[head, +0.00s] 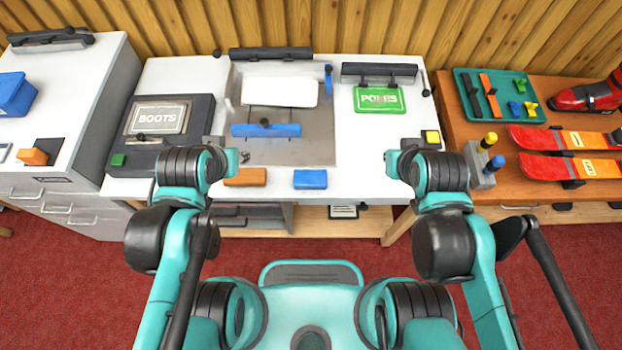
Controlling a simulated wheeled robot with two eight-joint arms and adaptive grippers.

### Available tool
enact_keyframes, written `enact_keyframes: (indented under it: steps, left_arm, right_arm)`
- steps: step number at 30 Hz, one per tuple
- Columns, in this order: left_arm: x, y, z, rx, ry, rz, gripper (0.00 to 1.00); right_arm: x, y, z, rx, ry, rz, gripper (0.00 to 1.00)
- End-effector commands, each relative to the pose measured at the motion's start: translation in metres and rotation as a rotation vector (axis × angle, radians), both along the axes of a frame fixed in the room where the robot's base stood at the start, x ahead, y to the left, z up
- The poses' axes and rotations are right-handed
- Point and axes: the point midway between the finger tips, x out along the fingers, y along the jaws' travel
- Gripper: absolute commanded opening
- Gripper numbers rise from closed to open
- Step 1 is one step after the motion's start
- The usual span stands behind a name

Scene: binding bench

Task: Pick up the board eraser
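Two small blocks lie near the front edge of the white bench: an orange block (245,177) and a blue block (310,179). Another orange block (33,157) with a dark part lies on the left cabinet. I cannot tell for sure which is the board eraser. My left gripper (238,161) is by the bench front, close to the orange block there, which lies partly beside my arm. My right gripper (390,160) is at the bench front, right of the blue block. Nothing shows held in either; their fingers are too small to read.
A grey plate (318,150) with a blue clamp bar (266,130) fills the bench middle. A dark BOOTS board (195,122) lies left, a green POLES sign (379,99) right. The right wooden table (560,190) bears skis (560,138) and a teal tray (460,85).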

Motion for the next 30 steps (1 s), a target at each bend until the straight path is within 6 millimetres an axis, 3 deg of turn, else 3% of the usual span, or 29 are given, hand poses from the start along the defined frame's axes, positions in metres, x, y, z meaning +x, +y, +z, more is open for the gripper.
enact_keyframes:
  steps: [1, 3, 8, 12, 19, 24, 30]
  left_arm:
    - [0.005, -0.006, -0.001, 0.018, 0.018, -0.045, 0.53]
    - [0.012, -0.017, -0.005, 0.061, 0.06, -0.143, 0.71]
    - [0.033, -0.057, -0.025, 0.196, 0.187, -0.48, 0.72]
    - [0.046, -0.097, -0.054, 0.305, 0.295, -0.805, 0.72]
    - [0.052, -0.154, -0.105, 0.427, 0.425, -1.273, 0.72]
    - [0.05, -0.174, -0.126, 0.461, 0.468, -1.446, 0.72]
    - [0.05, -0.177, -0.147, 0.468, 0.476, -1.482, 0.72]
  right_arm:
    - [0.0, 0.0, -0.001, 0.0, 0.0, 0.0, 0.0]
    - [0.0, 0.0, -0.003, 0.0, 0.0, 0.0, 0.0]
    - [0.0, 0.0, -0.008, 0.0, 0.0, 0.0, 0.0]
    - [0.0, 0.0, -0.012, 0.0, 0.0, 0.0, 0.0]
    - [0.0, 0.0, -0.017, 0.0, 0.0, 0.0, 0.0]
    - [0.0, 0.0, -0.019, 0.0, 0.0, 0.0, 0.0]
    - [0.0, 0.0, -0.027, 0.0, 0.0, 0.0, 0.0]
